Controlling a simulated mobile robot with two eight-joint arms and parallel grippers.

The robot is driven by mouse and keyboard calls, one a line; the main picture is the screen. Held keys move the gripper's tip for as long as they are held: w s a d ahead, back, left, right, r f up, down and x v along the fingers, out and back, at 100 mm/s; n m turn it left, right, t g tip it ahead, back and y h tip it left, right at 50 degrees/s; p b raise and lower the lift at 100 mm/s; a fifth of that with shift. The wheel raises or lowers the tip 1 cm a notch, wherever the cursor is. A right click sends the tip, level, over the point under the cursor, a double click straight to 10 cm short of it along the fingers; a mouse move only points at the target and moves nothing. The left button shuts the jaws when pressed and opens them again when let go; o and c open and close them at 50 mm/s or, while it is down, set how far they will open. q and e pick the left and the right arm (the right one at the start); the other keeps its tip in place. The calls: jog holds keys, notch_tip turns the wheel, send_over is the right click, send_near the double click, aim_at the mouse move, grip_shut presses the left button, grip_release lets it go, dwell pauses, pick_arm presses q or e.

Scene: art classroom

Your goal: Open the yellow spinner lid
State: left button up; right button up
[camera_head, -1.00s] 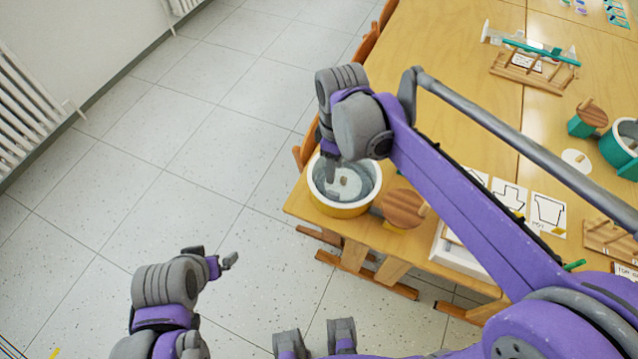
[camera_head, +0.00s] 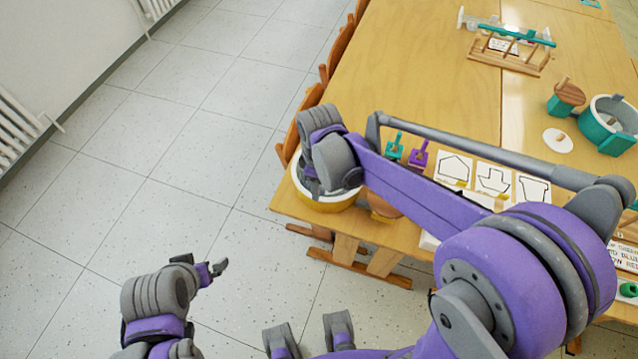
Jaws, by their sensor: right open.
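The yellow spinner (camera_head: 326,206) is a round tub with a yellow outside and a white rim, at the table's near left corner. Its grey inside shows only in part; my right arm hides most of it and any lid there. My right gripper (camera_head: 312,186) points down at the tub, over its left part. It is open; its fingertips are mostly hidden, and I cannot tell whether they touch anything. A brown wooden disc (camera_head: 381,207) beside the tub is mostly covered by my arm. My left gripper (camera_head: 208,270) hangs over the floor, away from the table, with nothing visible in it.
A teal tub (camera_head: 592,127), a teal cup with a wooden disc (camera_head: 568,95) and a white disc (camera_head: 557,140) stand at the right. Outline cards (camera_head: 493,181) and small teal and purple pieces (camera_head: 418,157) lie behind my arm. A wooden rack (camera_head: 512,58) stands farther back. Chairs (camera_head: 303,115) line the left edge.

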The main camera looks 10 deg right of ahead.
grip_shut()
dwell(1.4)
